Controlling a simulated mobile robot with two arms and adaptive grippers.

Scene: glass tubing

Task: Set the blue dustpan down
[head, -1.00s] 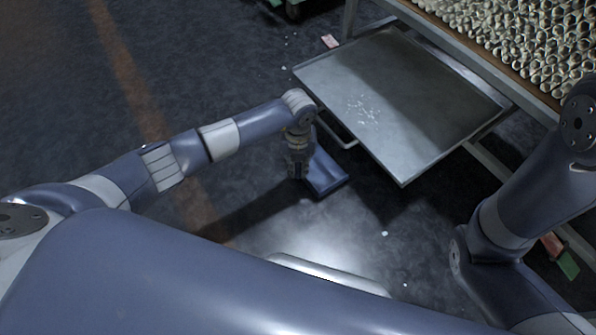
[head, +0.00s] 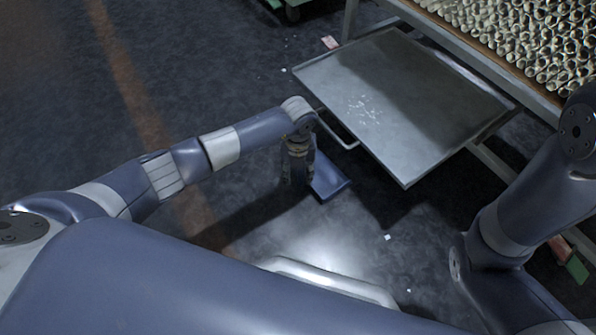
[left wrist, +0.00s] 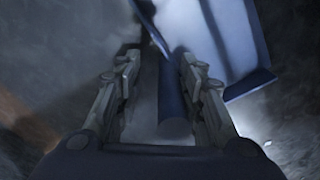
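The blue dustpan (head: 329,178) is low by the dark floor, left of the large metal tray in the head view. Its pan fills the upper right of the left wrist view (left wrist: 222,38). My left gripper (head: 297,181) points down beside the pan. In the left wrist view its two fingers (left wrist: 160,62) are spread apart, with the dustpan's dark blue handle (left wrist: 173,100) between them. A clear gap shows between the handle and the left finger; the handle is closer to the right finger. Whether the pan lies flat on the floor is hard to tell. My right gripper is out of view.
The large metal tray (head: 400,120), with white bits on it, is just right of the dustpan, its handle (head: 338,130) facing it. A rack of glass tubes (head: 520,45) stands at upper right. Small white fragments (head: 388,237) lie on the floor. Floor at left is clear.

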